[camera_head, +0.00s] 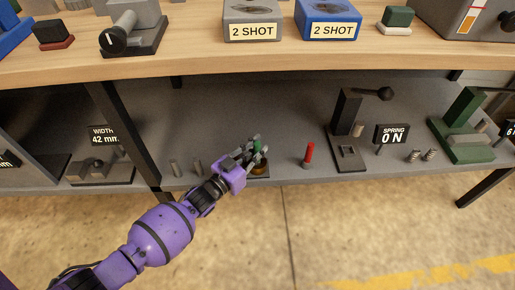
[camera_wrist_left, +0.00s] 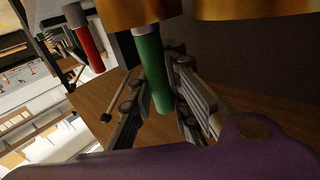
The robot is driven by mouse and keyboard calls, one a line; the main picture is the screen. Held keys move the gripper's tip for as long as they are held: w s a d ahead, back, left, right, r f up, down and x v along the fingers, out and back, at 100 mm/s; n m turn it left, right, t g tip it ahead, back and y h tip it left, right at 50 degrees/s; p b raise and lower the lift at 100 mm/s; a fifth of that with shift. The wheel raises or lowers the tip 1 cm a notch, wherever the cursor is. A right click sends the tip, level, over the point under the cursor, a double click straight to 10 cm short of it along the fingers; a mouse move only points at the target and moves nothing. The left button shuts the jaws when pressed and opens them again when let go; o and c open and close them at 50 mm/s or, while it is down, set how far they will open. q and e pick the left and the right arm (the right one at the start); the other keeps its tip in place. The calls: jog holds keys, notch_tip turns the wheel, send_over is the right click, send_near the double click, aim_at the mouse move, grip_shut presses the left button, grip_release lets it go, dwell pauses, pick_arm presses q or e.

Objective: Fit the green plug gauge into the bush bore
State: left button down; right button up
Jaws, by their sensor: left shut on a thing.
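The green plug gauge (camera_head: 258,144) stands between the fingers of my left gripper (camera_head: 255,151) on the lower shelf. In the left wrist view the green gauge (camera_wrist_left: 153,72) lies between the finger pads, and my left gripper (camera_wrist_left: 155,95) is shut on it. Its grey end is close to brass-coloured surfaces at the top of that view. The brass bush (camera_head: 260,169) sits just below the gripper in the head view, partly hidden by the fingers. I cannot tell whether the gauge's end is inside the bore. My right gripper is not in view.
A red plug gauge (camera_head: 308,155) stands to the right of the bush. The wooden upper bench (camera_head: 200,65) overhangs the shelf.

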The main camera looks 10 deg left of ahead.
pick_arm(q)
jog(key=shift+f, duration=0.25)
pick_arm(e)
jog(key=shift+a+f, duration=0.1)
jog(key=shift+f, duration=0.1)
pick_arm(q)
jog(key=shift+f+b, duration=0.2)
jog(key=shift+b, duration=0.1)
jog(key=c, duration=1.6)
grip_release()
jog(key=shift+s+a, duration=0.1)
jog(key=shift+s, duration=0.05)
jog(key=v, duration=1.1)
jog(key=shift+s+a, duration=0.15)
jog(key=shift+s, duration=0.15)
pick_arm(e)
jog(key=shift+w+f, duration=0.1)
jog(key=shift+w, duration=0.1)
